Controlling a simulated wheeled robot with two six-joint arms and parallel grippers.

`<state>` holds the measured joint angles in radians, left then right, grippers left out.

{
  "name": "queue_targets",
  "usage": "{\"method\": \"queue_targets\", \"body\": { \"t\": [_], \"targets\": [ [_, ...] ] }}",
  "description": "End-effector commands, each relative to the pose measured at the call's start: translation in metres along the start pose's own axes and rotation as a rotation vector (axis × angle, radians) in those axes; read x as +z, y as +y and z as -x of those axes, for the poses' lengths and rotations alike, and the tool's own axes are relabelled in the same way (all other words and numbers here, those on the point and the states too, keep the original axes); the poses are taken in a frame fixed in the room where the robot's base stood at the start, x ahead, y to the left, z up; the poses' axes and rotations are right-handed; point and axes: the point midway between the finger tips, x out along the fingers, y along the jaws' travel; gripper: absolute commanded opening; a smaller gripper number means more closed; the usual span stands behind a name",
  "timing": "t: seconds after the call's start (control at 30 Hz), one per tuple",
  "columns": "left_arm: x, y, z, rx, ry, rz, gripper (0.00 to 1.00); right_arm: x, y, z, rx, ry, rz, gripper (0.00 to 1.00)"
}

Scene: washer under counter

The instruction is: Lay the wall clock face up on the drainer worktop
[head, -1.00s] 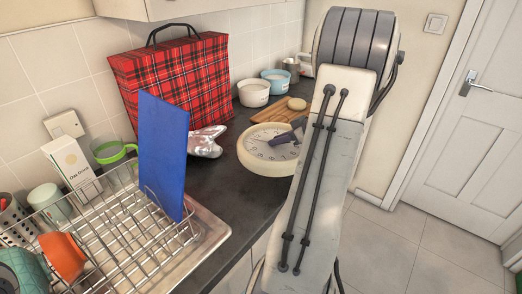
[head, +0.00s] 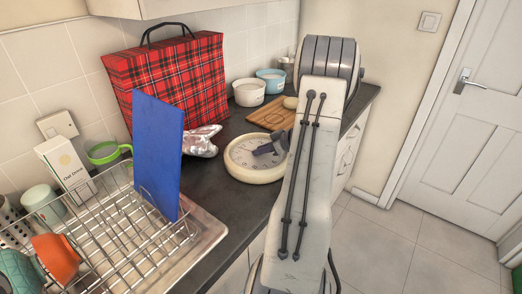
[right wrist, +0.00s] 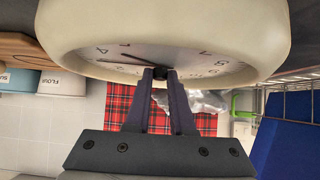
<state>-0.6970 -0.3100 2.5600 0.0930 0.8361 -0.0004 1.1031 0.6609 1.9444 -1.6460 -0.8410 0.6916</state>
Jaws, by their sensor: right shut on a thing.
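The wall clock (head: 236,165) is round with a thick cream rim and a pale face. In the head view it is face up and roughly level over the dark worktop (head: 225,200), close to its front edge. I cannot tell whether its underside touches the worktop. My left gripper is not in view.
A wire dish rack (head: 110,222) with a blue board (head: 157,150) stands on the metal drainer to the left. A tartan bag (head: 172,85), a crumpled silver item (head: 202,140), a wooden board (head: 268,117) and two tubs (head: 249,93) stand behind.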

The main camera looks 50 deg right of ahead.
Motion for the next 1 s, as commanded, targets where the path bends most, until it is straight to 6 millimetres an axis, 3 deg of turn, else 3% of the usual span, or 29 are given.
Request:
{"method": "queue_targets", "body": {
  "t": [0.3,0.33,0.4,0.83,1.0],
  "targets": [
    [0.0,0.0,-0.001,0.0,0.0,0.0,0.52,0.006,0.0,-0.005,-0.001,0.001,0.0,0.0],
    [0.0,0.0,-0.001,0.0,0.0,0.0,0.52,0.007,-0.001,-0.005,-0.002,-0.002,-0.001,0.3],
    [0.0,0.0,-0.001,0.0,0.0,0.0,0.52,0.008,-0.001,-0.005,-0.002,-0.003,-0.001,0.52],
    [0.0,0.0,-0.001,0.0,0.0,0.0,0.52,0.008,-0.004,-0.005,-0.01,-0.008,0.0,0.52],
    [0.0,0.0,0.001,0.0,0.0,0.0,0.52,0.002,-0.002,0.017,-0.003,-0.004,-0.002,0.52]
  ]
}}
